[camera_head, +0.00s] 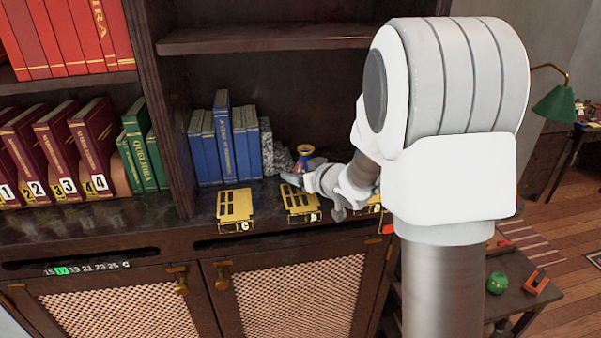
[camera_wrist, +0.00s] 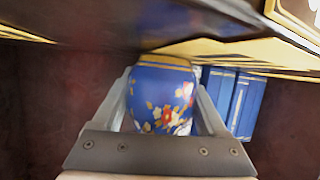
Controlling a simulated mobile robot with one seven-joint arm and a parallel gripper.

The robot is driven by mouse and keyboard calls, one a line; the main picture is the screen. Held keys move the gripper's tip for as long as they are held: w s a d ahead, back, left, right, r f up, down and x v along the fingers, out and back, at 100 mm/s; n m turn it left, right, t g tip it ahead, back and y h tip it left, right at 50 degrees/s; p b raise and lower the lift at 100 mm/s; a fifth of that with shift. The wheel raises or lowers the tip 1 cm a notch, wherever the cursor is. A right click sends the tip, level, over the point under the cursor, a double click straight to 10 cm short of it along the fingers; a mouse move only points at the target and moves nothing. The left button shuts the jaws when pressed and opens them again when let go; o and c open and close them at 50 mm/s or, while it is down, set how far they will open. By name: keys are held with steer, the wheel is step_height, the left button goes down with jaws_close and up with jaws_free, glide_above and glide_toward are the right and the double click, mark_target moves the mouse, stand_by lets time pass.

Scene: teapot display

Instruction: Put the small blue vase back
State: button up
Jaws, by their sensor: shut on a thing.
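The small blue vase (camera_wrist: 160,98) has a gold rim and red and white flowers. In the wrist view it sits between the two fingers of my gripper (camera_wrist: 163,95), which is shut on it. In the head view the vase (camera_head: 304,155) shows at the back of the cabinet top, right of the blue books. My gripper (camera_head: 297,178) reaches in there from the right, and my arm hides part of it. I cannot tell whether the vase touches the surface.
Blue books (camera_head: 225,140) and a grey stone-like bookend (camera_head: 268,150) stand left of the vase. Gold slotted plates (camera_head: 235,208) lie along the cabinet's front edge. A shelf board (camera_head: 265,38) hangs above. A low table (camera_head: 515,300) with a green object (camera_head: 498,283) is at the right.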

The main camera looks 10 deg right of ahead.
steer(key=shift+f, duration=0.1)
steer(key=o, duration=1.4)
steer(key=shift+f, duration=0.1)
steer(key=shift+o, duration=0.2)
